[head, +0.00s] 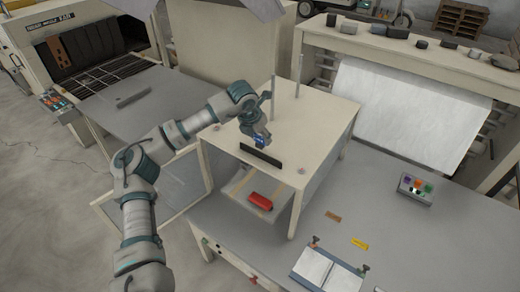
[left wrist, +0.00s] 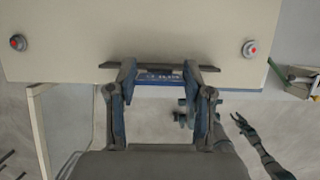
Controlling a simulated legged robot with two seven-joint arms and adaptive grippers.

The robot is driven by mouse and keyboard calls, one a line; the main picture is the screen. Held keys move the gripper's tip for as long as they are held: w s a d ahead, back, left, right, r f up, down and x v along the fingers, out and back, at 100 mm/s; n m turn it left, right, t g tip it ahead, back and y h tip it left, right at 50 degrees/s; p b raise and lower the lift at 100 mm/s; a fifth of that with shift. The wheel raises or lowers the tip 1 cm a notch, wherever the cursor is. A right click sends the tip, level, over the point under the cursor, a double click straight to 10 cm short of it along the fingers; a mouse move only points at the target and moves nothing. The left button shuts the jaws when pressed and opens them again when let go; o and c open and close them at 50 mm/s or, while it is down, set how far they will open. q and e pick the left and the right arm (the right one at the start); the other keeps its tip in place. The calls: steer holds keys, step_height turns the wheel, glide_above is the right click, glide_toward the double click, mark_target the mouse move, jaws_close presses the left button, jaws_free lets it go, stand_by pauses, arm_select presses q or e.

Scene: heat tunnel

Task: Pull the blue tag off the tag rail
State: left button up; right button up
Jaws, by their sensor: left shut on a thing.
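The blue tag (head: 259,141) is at the dark tag rail (head: 261,157), near the front edge of the cream box top. My left gripper (head: 256,134) is above it, pointing down. In the left wrist view the two fingers of my left gripper (left wrist: 159,82) are shut on the ends of the blue tag (left wrist: 158,77). The dark rail (left wrist: 112,65) runs right behind the tag. I cannot tell whether tag and rail still touch. What looks like my right gripper (left wrist: 240,123) is small at the right of that view, away from the rail; its jaws are unclear.
A red block (head: 261,201) lies on the shelf below. An open binder (head: 320,268) and a button box (head: 415,188) are on the grey bench to the right.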

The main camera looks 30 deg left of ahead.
arm_select(q)
steer(key=shift+r, duration=0.2)
step_height(320, 180, up, 2)
steer(key=shift+p, duration=0.8)
steer(key=shift+r+p, duration=1.45)
steer(key=shift+r, duration=0.7)
